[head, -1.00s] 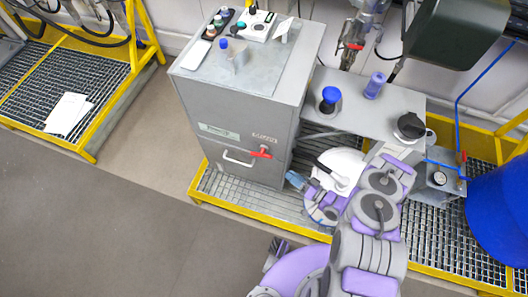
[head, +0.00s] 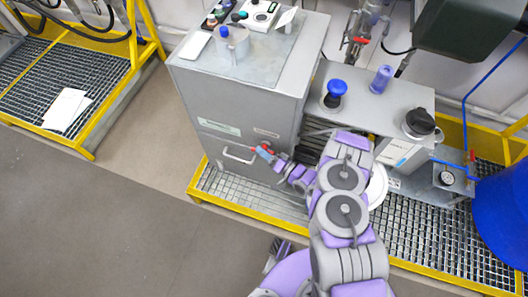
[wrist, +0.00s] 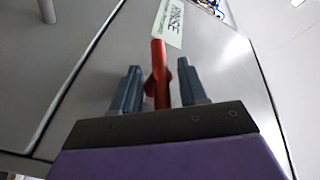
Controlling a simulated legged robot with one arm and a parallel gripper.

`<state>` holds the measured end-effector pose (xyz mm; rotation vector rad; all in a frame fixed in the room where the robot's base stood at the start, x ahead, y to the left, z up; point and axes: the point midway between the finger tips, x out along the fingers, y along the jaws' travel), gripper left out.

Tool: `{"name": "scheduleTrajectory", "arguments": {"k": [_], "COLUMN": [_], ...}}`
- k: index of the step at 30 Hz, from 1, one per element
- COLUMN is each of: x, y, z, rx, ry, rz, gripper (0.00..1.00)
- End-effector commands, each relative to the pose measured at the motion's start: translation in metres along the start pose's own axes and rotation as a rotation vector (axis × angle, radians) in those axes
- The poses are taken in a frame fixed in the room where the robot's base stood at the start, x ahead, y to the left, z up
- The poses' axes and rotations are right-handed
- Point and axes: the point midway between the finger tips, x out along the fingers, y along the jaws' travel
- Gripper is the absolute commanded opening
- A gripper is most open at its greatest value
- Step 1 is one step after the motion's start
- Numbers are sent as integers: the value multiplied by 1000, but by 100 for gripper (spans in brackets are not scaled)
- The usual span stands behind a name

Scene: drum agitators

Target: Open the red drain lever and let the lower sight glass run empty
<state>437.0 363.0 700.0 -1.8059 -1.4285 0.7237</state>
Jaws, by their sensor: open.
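A red lever handle (wrist: 159,75) on the grey cabinet's front stands between the two fingers of my gripper (wrist: 158,72) in the wrist view. The fingers are open, one on each side, with a visible gap on the left. A label (wrist: 172,22) beside it seems to read RINSE. In the head view my gripper (head: 267,153) is at the cabinet front, right of the white handle. Another red lever (head: 361,40) sits under a clear glass tube (head: 372,14) on the pipework behind. I cannot tell any liquid level in it. Which lever is the drain is not readable.
A blue drum (head: 503,215) stands at right.

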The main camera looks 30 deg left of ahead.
Motion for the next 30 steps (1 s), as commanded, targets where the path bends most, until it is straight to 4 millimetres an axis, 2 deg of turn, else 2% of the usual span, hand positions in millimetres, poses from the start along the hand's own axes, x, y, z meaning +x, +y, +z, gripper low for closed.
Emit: {"name": "scheduleTrajectory", "arguments": {"k": [11,24,30], "x": [3,5,5], "y": [0,0,0], "z": [-1,0,0], "rx": [1,1,1], "ry": [2,0,-1], "rz": [-1,1,2], "gripper": [43,2,0]}}
